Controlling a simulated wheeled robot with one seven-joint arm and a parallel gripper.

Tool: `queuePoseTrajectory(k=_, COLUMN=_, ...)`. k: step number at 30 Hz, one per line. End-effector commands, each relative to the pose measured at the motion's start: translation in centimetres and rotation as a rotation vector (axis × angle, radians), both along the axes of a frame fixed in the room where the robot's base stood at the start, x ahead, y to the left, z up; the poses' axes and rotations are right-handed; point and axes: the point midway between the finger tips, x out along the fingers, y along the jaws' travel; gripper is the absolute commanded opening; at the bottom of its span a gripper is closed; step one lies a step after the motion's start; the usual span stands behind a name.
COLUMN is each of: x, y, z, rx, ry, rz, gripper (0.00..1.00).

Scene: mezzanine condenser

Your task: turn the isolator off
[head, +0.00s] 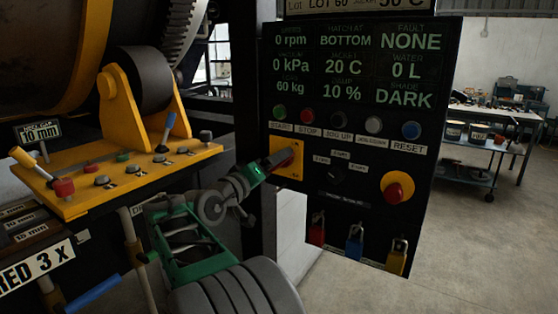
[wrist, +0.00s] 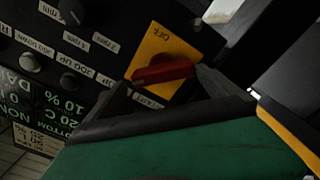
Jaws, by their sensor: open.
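The isolator is a yellow plate (head: 293,146) with a red handle on the left of the dark control panel. In the wrist view the yellow plate (wrist: 172,45) carries the word OFF upside down, and the red handle (wrist: 163,73) lies nearly level, tilted slightly. My gripper (head: 277,163) is at the isolator and partly covers it in the head view. In the wrist view my gripper's (wrist: 163,86) dark fingers are open, with one tip near each end of the handle. Contact with the handle cannot be told.
Push buttons, including a blue reset (head: 411,130), sit above the isolator. A selector knob (head: 336,175) and red emergency stop (head: 395,192) are to its right. Red, blue (head: 355,245) and yellow padlocks hang below. A yellow lever console (head: 130,172) stands left of my arm.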

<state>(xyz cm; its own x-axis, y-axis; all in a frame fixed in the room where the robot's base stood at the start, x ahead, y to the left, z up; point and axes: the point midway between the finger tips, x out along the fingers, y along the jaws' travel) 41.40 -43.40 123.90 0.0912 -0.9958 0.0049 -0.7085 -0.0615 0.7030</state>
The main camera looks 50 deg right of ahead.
Motion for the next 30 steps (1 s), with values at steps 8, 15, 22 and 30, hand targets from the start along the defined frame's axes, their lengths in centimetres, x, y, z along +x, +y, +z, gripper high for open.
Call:
queuePoseTrajectory(k=8, x=0.3, y=-4.0, z=0.0, rx=0.002, ry=-0.001, rz=-0.001, gripper=1.00)
queuePoseTrajectory(k=15, x=0.4, y=-4.0, z=0.0, rx=0.002, ry=-0.003, rz=0.001, gripper=1.00)
queuePoseTrajectory(k=22, x=0.4, y=-4.2, z=0.0, rx=0.002, ry=-0.003, rz=0.001, gripper=0.82)
queuePoseTrajectory(k=30, x=0.4, y=-4.2, z=0.0, rx=0.002, ry=-0.004, rz=0.000, gripper=0.60)
